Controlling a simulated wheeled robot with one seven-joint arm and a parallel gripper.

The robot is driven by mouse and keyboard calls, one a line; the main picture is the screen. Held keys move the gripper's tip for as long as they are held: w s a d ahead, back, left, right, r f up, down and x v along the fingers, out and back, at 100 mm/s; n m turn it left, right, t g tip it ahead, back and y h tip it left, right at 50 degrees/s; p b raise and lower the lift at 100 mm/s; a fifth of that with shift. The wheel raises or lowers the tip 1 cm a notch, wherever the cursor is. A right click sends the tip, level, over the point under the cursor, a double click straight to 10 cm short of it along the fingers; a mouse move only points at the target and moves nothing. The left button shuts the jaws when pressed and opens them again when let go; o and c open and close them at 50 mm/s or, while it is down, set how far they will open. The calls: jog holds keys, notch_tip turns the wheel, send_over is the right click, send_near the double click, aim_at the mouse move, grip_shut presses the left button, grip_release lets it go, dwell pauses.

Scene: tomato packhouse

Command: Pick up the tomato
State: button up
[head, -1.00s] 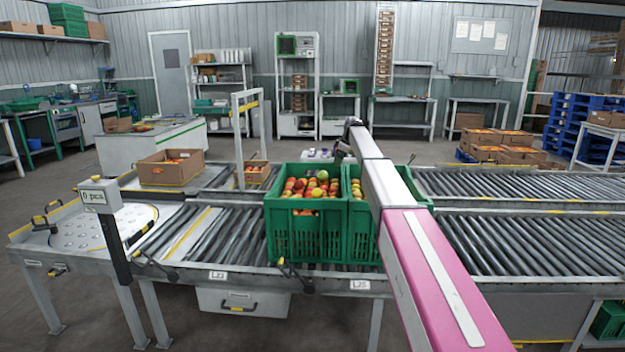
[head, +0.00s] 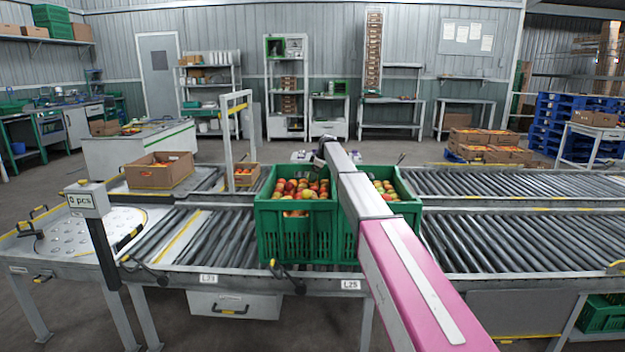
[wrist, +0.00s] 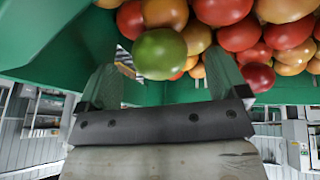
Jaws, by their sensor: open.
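Red, orange and yellow tomatoes (head: 304,190) fill the left green crate (head: 290,240) on the roller conveyor. More lie in the right green crate (head: 408,207). In the wrist view, a green tomato (wrist: 160,54) lies in front of my gripper (wrist: 160,80), among red and orange tomatoes (wrist: 222,10). The fingers stand apart on either side, and no tomato is held between them. A green crate wall (wrist: 50,50) is close on the left. In the head view, my arm hides part of the crates and I cannot make out the green tomato.
The roller conveyor (head: 520,240) is clear to the right. A cardboard box (head: 160,172) and a smaller box (head: 241,176) stand on the rear line at left. Stacked produce boxes (head: 488,145) stand behind at right.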

jog(key=shift+x, duration=1.2)
jog(key=shift+c, duration=0.2)
jog(key=c, duration=0.7)
jog(key=shift+c, duration=0.2)
jog(key=shift+r, duration=0.15)
